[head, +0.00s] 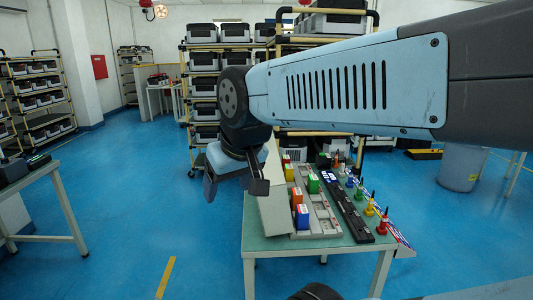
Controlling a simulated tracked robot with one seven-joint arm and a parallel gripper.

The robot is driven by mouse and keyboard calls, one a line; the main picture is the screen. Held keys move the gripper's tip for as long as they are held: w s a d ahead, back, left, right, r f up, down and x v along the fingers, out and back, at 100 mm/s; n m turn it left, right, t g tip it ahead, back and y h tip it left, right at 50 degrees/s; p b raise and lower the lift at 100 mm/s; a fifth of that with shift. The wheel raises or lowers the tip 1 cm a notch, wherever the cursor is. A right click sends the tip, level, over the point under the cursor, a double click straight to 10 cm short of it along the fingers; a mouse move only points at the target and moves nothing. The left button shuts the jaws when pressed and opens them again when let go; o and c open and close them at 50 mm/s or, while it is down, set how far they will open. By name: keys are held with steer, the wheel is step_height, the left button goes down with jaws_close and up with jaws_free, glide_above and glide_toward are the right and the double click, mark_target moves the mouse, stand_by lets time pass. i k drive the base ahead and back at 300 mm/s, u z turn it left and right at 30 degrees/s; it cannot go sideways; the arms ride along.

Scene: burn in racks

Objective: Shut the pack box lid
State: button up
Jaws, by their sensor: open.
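No pack box shows clearly as a whole. A pale upright panel (273,218) stands along the left edge of the small table; I cannot tell whether it is the box's wall or its raised lid. My gripper (236,188) hangs at the end of my arm, just left of the panel's upper part. Its jaws are open, and I see nothing between them. My arm crosses the upper right and hides part of the area behind it. I cannot tell whether the gripper touches the panel.
The table (315,246) holds a grey tray (323,215) with coloured blocks, a dark strip (348,207) and several coloured pegs (382,224). Loaded racks (203,90) stand behind. Another table (40,178) stands at left. The blue floor between the tables is clear.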

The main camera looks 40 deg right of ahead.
mark_target(275, 211)
steer(key=z, duration=0.05)
steer(key=k, duration=0.45)
steer(key=z, duration=0.6)
steer(key=i, duration=1)
steer(key=z, duration=0.4)
steer(key=k, duration=0.9)
steer(key=u, duration=0.4)
steer(key=i, duration=0.5)
